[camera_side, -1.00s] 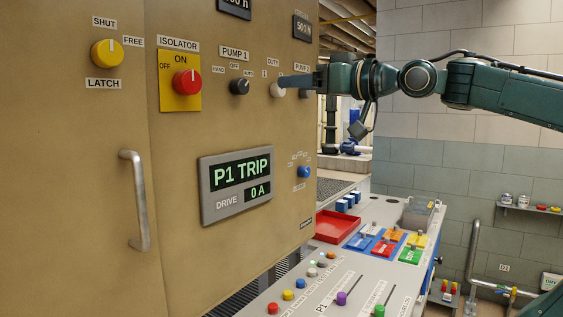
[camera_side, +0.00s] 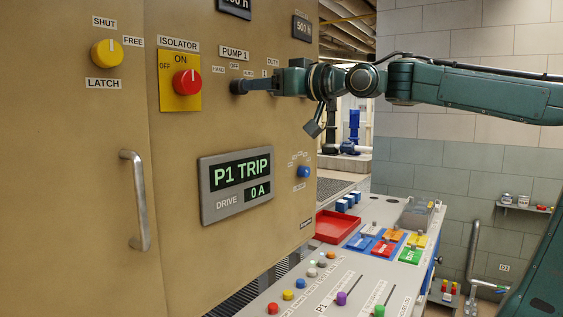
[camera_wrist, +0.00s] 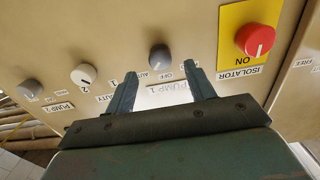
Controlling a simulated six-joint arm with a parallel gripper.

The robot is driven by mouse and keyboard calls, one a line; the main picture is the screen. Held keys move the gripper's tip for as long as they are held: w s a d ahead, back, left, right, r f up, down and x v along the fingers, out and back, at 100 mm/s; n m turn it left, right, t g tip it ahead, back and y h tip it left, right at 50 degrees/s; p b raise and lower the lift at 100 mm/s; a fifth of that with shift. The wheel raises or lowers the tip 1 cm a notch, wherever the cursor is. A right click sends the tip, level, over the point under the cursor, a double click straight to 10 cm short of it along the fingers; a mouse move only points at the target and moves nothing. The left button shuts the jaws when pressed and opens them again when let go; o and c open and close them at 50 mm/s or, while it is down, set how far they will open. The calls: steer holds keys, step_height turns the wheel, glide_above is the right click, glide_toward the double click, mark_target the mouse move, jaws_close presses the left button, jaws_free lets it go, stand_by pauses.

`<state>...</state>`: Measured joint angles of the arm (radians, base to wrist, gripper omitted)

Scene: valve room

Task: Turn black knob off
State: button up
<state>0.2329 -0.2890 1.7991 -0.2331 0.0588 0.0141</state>
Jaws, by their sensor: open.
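The black knob (camera_wrist: 159,56) for PUMP 1 shows upside down in the wrist view, just beyond my fingertips and between their lines. OFF and AUTO labels sit beside it. I cannot read its pointer clearly. In the side view the black knob (camera_side: 236,87) is partly covered by my fingers. My gripper (camera_wrist: 160,74) is open, with nothing between its fingers. In the side view my gripper (camera_side: 246,86) reaches left along the panel to the knob. I cannot tell whether the fingers touch it.
A red isolator knob (camera_side: 187,82) on a yellow plate is close to the left of the black knob. A white duty knob (camera_wrist: 84,74) and a grey PUMP 2 knob (camera_wrist: 29,88) line the other side. Below, a display (camera_side: 236,184) reads P1 TRIP.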

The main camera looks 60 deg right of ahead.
mark_target(240, 87)
steer(key=shift+w, duration=2.8)
steer(key=c, duration=1)
